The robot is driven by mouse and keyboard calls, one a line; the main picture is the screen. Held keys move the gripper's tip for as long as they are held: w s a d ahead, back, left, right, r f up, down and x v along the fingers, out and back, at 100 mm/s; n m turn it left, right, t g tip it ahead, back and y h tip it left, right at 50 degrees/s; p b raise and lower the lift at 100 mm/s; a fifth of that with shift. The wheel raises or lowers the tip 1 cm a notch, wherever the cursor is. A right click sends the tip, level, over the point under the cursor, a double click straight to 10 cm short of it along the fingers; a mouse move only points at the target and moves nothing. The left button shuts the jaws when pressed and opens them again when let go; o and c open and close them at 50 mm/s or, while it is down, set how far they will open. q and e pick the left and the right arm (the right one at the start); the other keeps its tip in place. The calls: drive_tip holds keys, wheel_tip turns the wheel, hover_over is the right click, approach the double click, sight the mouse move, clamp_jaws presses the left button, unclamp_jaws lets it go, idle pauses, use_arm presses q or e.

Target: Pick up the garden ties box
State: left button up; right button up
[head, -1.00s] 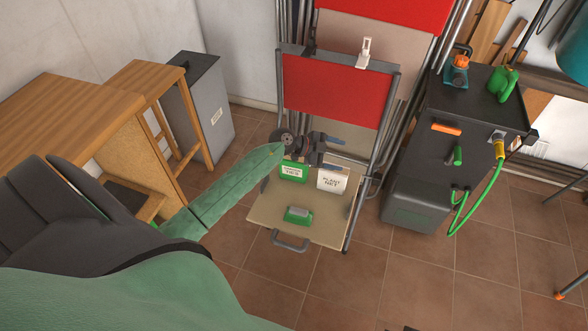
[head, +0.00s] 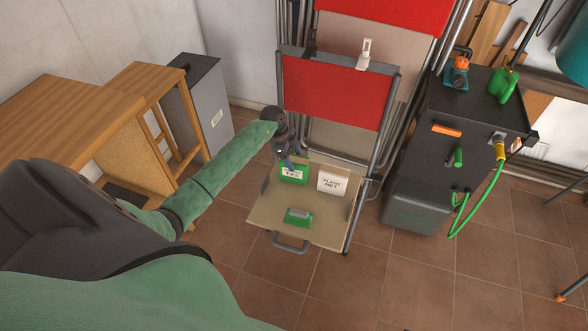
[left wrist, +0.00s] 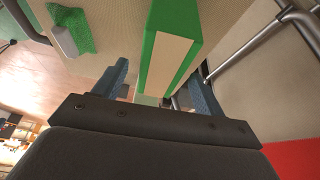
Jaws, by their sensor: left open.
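The garden ties box (head: 294,174) is a small green box with a white label, part of which reads "TIES". It stands on the beige seat board (head: 265,211) of the red folding chair, near the backrest. My left gripper (head: 289,162) points down just above and behind it. In the left wrist view the green box (left wrist: 172,45) with its pale face lies between the two blue-grey fingers of the left gripper (left wrist: 160,85), which are apart. I cannot tell whether a finger touches it. My right gripper is not in view.
A white box marked "PLANT NET" (head: 332,181) stands close to the right of the green box. A green item with a grey top (head: 298,215) lies nearer the front. The red chair back (head: 335,88) and metal frame rise behind. A dark cart (head: 470,105) stands right.

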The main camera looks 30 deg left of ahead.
use_arm(q)
drive_tip(key=x, duration=0.3)
drive_tip(key=shift+a+f, duration=0.15)
drive_tip(key=shift+f, duration=0.35)
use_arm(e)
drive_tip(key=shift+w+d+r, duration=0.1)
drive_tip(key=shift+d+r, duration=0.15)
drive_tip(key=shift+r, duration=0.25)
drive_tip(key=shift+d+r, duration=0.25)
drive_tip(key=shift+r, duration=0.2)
use_arm(q)
drive_tip(key=shift+f+p, duration=0.2)
drive_tip(key=shift+p, duration=0.25)
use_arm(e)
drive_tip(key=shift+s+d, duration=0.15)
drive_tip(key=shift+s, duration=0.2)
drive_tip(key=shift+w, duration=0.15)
use_arm(q)
drive_tip(key=c, duration=1.1)
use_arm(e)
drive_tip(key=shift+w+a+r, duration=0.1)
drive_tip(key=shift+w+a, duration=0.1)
